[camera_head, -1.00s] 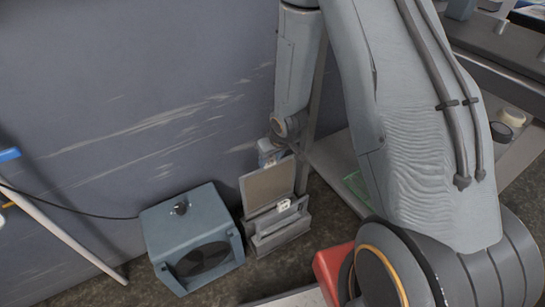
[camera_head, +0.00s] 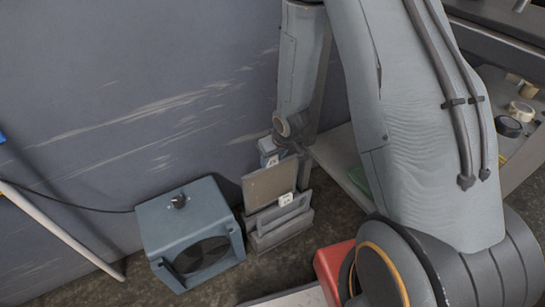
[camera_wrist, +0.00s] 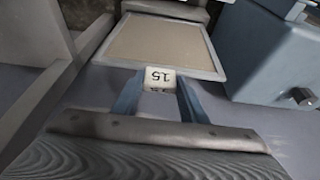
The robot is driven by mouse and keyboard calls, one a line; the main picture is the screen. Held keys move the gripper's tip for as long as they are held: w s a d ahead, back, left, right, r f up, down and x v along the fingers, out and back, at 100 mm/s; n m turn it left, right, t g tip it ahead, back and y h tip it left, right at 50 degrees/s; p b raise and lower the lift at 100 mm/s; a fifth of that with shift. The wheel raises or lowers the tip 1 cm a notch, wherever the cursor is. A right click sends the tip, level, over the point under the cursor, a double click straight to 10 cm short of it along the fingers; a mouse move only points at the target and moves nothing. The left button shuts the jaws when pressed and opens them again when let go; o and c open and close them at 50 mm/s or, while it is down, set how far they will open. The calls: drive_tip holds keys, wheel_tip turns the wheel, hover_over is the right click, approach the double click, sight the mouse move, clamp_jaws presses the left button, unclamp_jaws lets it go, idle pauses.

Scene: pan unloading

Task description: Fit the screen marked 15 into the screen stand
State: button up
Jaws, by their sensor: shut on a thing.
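The screen marked 15 (camera_head: 268,187) is a flat beige panel with a light grey frame. In the wrist view it (camera_wrist: 160,45) extends away from my gripper (camera_wrist: 158,90). My gripper is shut on its white tab (camera_wrist: 158,76), which reads 15. In the head view my gripper (camera_head: 274,155) is above the screen, partly hidden by my arm. A second white tag (camera_head: 286,199) shows by the screen's lower right corner. I cannot tell whether the screen's lower edge touches the stand.
A blue-grey box with a round dark opening (camera_head: 195,225) stands close left of the stand. A grey wall is behind. A red block (camera_head: 330,268) is to the right, near my base.

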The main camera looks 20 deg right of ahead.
sight(272, 177)
drive_tip(key=shift+f, duration=0.15)
drive_tip(key=shift+f+b, duration=2.75)
drive_tip(key=shift+f, duration=2.05)
idle(3.1)
